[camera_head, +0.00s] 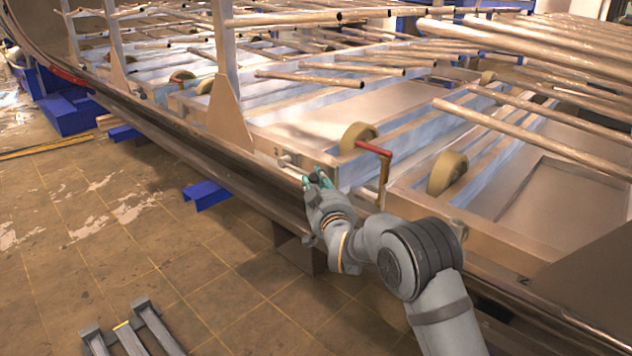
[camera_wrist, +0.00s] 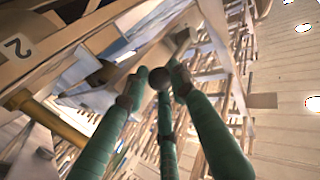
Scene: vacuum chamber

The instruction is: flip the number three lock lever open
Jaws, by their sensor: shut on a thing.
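My gripper (camera_head: 318,180) is at the near edge of the chamber frame, with its green fingertips against a short pale lever rod (camera_head: 287,161). In the wrist view, my gripper's green fingers (camera_wrist: 160,85) close around a dark round knob (camera_wrist: 160,77), which appears to be the end of that lever. The fingers hide part of the knob and the lever's end.
A red-handled bar (camera_head: 373,149) with a brass-coloured arm stands just right of my gripper. A plate marked 2 shows in the wrist view (camera_wrist: 15,47). A tan roller (camera_head: 447,173) and an upright post (camera_head: 228,110) stand nearby. Open tiled floor (camera_head: 150,260) lies to the left.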

